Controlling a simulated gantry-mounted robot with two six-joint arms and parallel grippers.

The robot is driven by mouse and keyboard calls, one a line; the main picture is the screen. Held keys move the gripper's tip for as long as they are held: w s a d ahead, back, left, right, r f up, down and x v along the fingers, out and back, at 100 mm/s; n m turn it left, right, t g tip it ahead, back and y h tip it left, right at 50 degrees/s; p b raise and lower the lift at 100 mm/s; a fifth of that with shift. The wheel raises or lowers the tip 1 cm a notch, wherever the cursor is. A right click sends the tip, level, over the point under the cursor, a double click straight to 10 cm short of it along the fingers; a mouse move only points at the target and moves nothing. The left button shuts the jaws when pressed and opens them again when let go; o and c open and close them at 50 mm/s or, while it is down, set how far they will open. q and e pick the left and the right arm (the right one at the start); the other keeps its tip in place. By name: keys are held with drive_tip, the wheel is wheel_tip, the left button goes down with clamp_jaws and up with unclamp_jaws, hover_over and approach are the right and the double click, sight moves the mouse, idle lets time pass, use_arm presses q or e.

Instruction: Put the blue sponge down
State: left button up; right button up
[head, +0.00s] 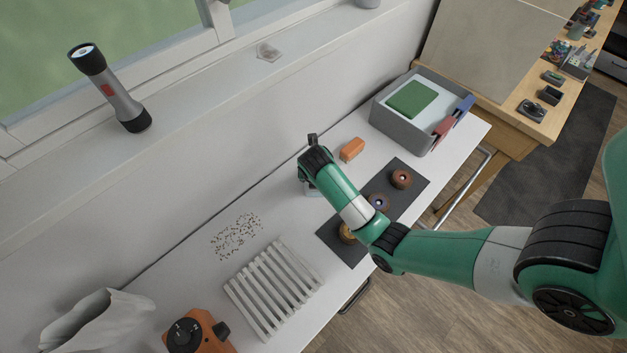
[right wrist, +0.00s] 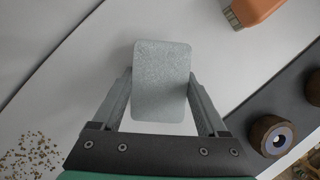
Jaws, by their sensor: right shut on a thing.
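The blue sponge (right wrist: 161,80) looks like a pale grey-blue rounded block in the right wrist view. It sits between the two fingers of my right gripper (right wrist: 162,100), which is shut on it. In the head view my right gripper (head: 309,184) is over the far part of the white table, near the wall, and mostly hides the sponge. I cannot tell whether the sponge touches the table. My left gripper is not in view.
An orange brush (head: 352,149) lies just right of my gripper. A dark mat (head: 412,173) holds several wheels. A grey bin (head: 389,128) stands at the far right. Scattered grit (head: 236,237) and a white slatted rack (head: 273,288) are to the left. The wall is close behind.

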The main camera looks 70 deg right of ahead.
drive_tip(key=shift+f, duration=0.1)
drive_tip(key=o, duration=1.1)
drive_tip(key=shift+r, duration=0.25)
drive_tip(key=p+v, duration=0.1)
drive_tip(key=v, duration=0.6)
drive_tip(key=shift+r+p, duration=0.1)
drive_tip(key=shift+p, duration=0.25)
drive_tip(key=p+v, duration=0.3)
drive_tip(key=shift+a+r, duration=0.15)
drive_tip(key=shift+r, duration=0.2)
drive_tip(key=shift+s+a+r+p, duration=0.15)
drive_tip(key=shift+a+r+p, duration=0.2)
drive_tip(key=shift+p, duration=0.1)
drive_tip(key=shift+d, duration=0.1)
